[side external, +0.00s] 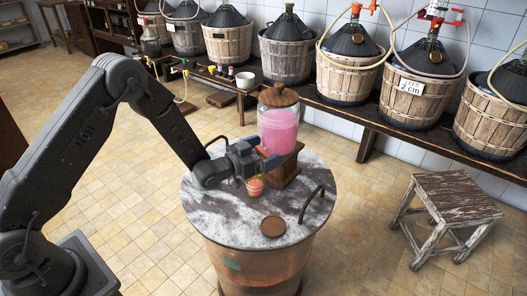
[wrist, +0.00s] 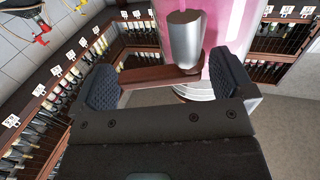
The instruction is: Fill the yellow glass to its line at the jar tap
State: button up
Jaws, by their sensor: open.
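A glass jar (side external: 278,131) of pink liquid with a wooden lid stands on a wooden block on the round marble-topped barrel table. Its pink side fills the upper middle of the wrist view (wrist: 220,42). A silver cylinder (wrist: 184,40), seemingly part of the tap, stands before it with a brown bar beneath. My gripper (side external: 264,157) is open at the jar's front; its two pads (wrist: 168,82) lie either side of the bar, contact unclear. A small orange-yellow glass (side external: 255,186) is on the table just below my gripper. Its line and fill level are too small to read.
A round brown disc (side external: 273,227) and a dark curved handle (side external: 312,204) are on the tabletop's front and right. A wooden stool (side external: 447,205) stands to the right. Wicker-clad demijohns (side external: 346,84) line the back bench (side external: 340,112).

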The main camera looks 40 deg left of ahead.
jog(key=shift+c, duration=0.2)
jog(key=c, duration=0.9)
jog(key=shift+o, duration=0.2)
jog(key=shift+w+d+n+t+y, duration=0.15)
jog(key=shift+n+y, duration=0.25)
jog(key=shift+y, duration=0.2)
jog(key=shift+d+n+t+y, duration=0.15)
jog(key=shift+n+y, duration=0.25)
jog(key=shift+y, duration=0.2)
jog(key=shift+w+a+n+y, duration=0.15)
jog(key=shift+n+y, duration=0.4)
jog(key=shift+y, duration=0.35)
jog(key=shift+w+n+y, duration=0.1)
jog(key=shift+n+y, duration=0.45)
jog(key=shift+y, duration=0.35)
jog(key=o, duration=0.9)
jog(key=s, duration=1.3)
jog(key=shift+s, duration=0.4)
